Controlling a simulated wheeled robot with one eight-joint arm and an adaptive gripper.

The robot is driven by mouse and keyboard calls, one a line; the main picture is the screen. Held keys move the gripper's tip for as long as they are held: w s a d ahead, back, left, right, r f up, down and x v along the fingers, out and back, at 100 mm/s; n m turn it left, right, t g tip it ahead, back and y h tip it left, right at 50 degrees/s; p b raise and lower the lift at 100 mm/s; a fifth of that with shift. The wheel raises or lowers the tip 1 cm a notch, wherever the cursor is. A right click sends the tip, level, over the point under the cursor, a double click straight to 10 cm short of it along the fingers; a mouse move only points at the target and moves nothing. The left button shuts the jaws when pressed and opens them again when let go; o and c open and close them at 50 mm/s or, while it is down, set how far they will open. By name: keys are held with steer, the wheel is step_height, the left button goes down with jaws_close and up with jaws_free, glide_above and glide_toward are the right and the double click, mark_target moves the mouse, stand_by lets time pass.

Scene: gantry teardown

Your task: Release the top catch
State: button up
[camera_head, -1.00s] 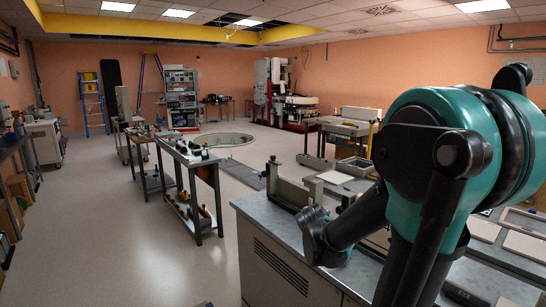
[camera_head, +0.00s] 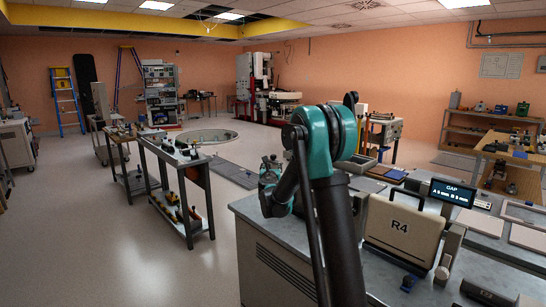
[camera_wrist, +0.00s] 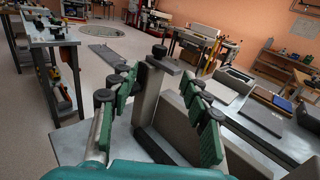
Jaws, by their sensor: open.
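My gripper (camera_wrist: 155,74) is open in the wrist view, with one green-padded finger on each side. A grey upright post (camera_wrist: 149,90) of the bench fixture stands between the fingers, and I see no finger closed on it. A small dark knob (camera_wrist: 160,51) sits on top of the post; it may be the top catch, but I cannot tell its state. A grey block (camera_wrist: 180,122) of the fixture lies to the right, partly behind the right finger. In the head view my gripper (camera_head: 268,172) is small at the bench's far left corner and hides most of the fixture.
Flat panels (camera_head: 480,222) lie at the right. A narrow tool table (camera_head: 180,157) stands left, with open floor (camera_head: 120,255) in front.

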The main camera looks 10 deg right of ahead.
mark_target(273, 156)
steer(key=w+d, duration=0.1)
steer(key=w, duration=0.9)
steer(key=w+d, duration=0.1)
steer(key=w, duration=0.5)
steer(key=shift+d, duration=0.3)
steer(key=shift+c, duration=0.4)
jaws_close()
